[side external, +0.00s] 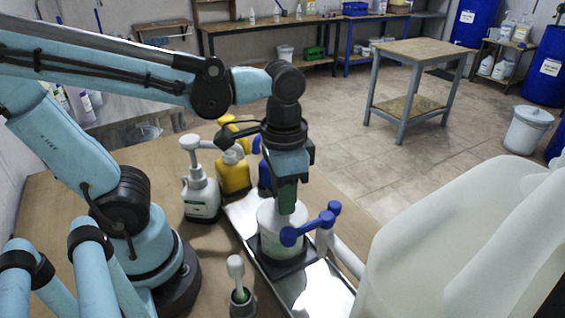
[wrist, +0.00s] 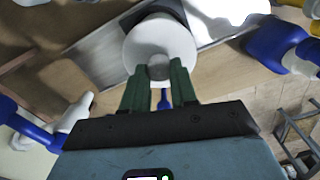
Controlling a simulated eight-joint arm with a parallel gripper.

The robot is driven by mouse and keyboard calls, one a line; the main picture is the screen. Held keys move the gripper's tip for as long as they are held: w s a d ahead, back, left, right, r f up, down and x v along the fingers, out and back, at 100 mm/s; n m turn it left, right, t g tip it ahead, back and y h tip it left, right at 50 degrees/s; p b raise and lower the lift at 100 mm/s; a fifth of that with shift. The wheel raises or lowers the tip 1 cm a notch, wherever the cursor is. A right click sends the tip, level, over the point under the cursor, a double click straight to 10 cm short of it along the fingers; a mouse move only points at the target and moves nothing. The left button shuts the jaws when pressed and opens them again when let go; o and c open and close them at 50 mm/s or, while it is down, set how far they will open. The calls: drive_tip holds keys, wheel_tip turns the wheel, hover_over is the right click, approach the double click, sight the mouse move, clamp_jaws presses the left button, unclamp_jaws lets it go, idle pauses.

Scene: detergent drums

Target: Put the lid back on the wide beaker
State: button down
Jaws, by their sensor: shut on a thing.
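The wide beaker (side external: 280,240) is a white cylinder standing upright on a dark square base (side external: 290,265) on a shiny metal tray (side external: 240,212). My gripper (side external: 287,205) points down at its top. In the wrist view my gripper's green fingers (wrist: 160,72) are shut on the small grey knob of the round white lid (wrist: 160,38). The lid covers most of the beaker in that view.
A white pump bottle (side external: 201,192) and a yellow bottle (side external: 234,172) stand behind left. A large white jug (side external: 450,240) fills the right foreground.

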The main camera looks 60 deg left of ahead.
idle(0.3)
drive_tip(key=shift+c, duration=1.6)
unclamp_jaws()
drive_tip(key=shift+r, duration=0.1)
drive_tip(key=shift+r, duration=3.4)
clamp_jaws()
drive_tip(key=shift+f, duration=0.15)
